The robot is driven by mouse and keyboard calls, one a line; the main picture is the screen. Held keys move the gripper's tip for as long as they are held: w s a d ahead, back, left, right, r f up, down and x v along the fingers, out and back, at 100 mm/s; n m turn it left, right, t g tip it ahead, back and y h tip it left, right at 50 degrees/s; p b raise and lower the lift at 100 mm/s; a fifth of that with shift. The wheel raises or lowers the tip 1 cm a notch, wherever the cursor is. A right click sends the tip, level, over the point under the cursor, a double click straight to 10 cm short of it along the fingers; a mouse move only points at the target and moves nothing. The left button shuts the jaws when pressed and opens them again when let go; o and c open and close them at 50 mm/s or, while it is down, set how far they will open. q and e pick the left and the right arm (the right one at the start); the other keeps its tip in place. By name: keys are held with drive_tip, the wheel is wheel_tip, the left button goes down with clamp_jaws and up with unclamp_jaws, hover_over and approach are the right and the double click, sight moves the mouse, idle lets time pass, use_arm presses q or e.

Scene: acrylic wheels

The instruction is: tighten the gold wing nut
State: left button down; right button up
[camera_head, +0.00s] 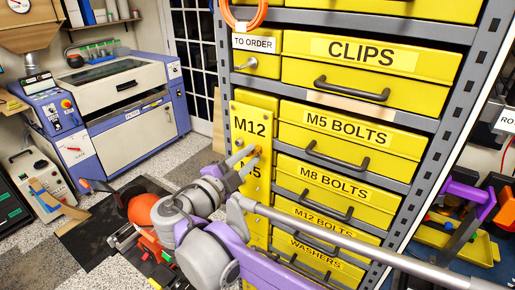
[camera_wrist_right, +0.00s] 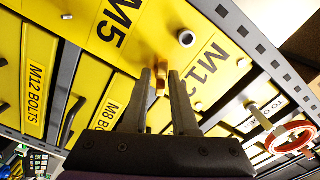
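The gold wing nut (camera_head: 258,150) is small and sits at the front of a yellow panel (camera_head: 240,112) marked M12 and M5, between the two labels. In the right wrist view the wing nut (camera_wrist_right: 160,82) shows between the two fingers of my right gripper (camera_wrist_right: 161,76). The fingers stand apart on either side of it, with a visible gap at the right finger; contact at the left finger cannot be told. In the head view my right gripper (camera_head: 243,160) reaches up to the panel, its fingertips at the nut. My left gripper is not in view.
A yellow drawer cabinet (camera_head: 372,52) with black handles adjoins the panel. A bare metal stud (camera_wrist_right: 186,39) sticks out near the nut. A long grey bar (camera_head: 345,242) crosses the lower right foreground. A blue and white machine (camera_head: 125,100) stands at the left.

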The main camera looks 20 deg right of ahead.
drive_tip(key=o, duration=0.4)
drive_tip(key=shift+s+a, duration=0.15)
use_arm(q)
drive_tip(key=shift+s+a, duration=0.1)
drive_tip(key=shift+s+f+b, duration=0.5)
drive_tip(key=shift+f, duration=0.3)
use_arm(e)
drive_tip(key=v, duration=1)
drive_tip(key=shift+s+a, duration=0.25)
drive_tip(key=s+d+f+n+g+y, duration=0.2)
drive_tip(key=d+f+n+y, duration=0.1)
drive_tip(key=d+f+n, duration=0.4)
drive_tip(key=s+d+f+n+g+y, duration=0.3)
drive_tip(key=d+f+n, duration=0.15)
drive_tip(key=f, duration=0.55)
drive_tip(key=s+f+n+y, duration=0.2)
drive_tip(key=f+n, duration=0.1)
drive_tip(key=f, duration=0.1)
drive_tip(key=s+f+n+y, duration=0.3)
drive_tip(key=f+n, duration=0.1)
drive_tip(key=s+a+f+n+y, duration=0.1)
drive_tip(key=s+f+n+y, duration=0.2)
drive_tip(key=f+n, duration=0.1)
drive_tip(key=shift+f, duration=0.25)
